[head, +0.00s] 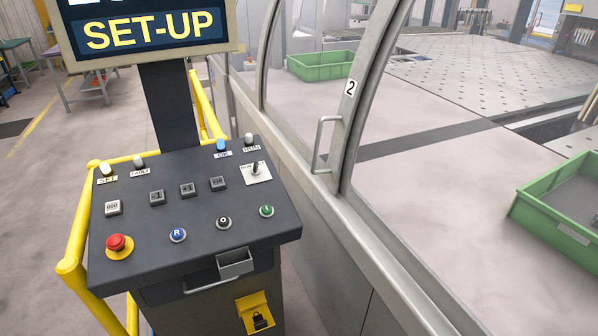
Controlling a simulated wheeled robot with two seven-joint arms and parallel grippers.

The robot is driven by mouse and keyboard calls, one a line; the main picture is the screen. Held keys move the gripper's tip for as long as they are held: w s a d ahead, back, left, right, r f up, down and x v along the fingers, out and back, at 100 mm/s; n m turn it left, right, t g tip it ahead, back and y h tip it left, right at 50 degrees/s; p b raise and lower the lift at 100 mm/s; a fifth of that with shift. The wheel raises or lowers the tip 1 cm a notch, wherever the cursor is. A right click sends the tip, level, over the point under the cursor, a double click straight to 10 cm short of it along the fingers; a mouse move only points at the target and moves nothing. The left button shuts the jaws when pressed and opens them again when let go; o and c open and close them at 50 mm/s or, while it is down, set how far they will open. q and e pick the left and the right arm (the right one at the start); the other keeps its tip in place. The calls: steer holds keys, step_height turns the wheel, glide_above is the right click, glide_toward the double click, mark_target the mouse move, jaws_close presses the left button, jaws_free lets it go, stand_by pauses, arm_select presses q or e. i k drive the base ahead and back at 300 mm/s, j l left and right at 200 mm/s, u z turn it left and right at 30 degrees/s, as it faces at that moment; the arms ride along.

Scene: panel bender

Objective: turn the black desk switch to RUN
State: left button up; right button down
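The black desk switch (255,169) is a small knob on a white square plate (259,179) at the right of the dark sloped control desk (190,215). Its lever appears to point roughly up; the small plate lettering is too small to read, so its position cannot be told surely. The screen (152,30) above the desk reads SET-UP. A pale lamp (105,168) above a SET label looks lit. The lamp (249,138) above the RUN label is grey. Neither of my grippers is in view.
A red emergency button (116,243) sits front left on the desk. Blue (178,235), black (223,222) and green (266,210) buttons line its front. Yellow rails (80,225) flank the left. A machine guard with a door handle (321,145) stands close on the right.

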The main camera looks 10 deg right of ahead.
mark_target(255, 171)
steer(key=j+u, duration=0.1)
steer(key=j, duration=0.35)
steer(key=i+j+u, duration=0.1)
steer(key=j, duration=0.35)
steer(key=i+j+u, duration=0.1)
steer(key=j, duration=0.35)
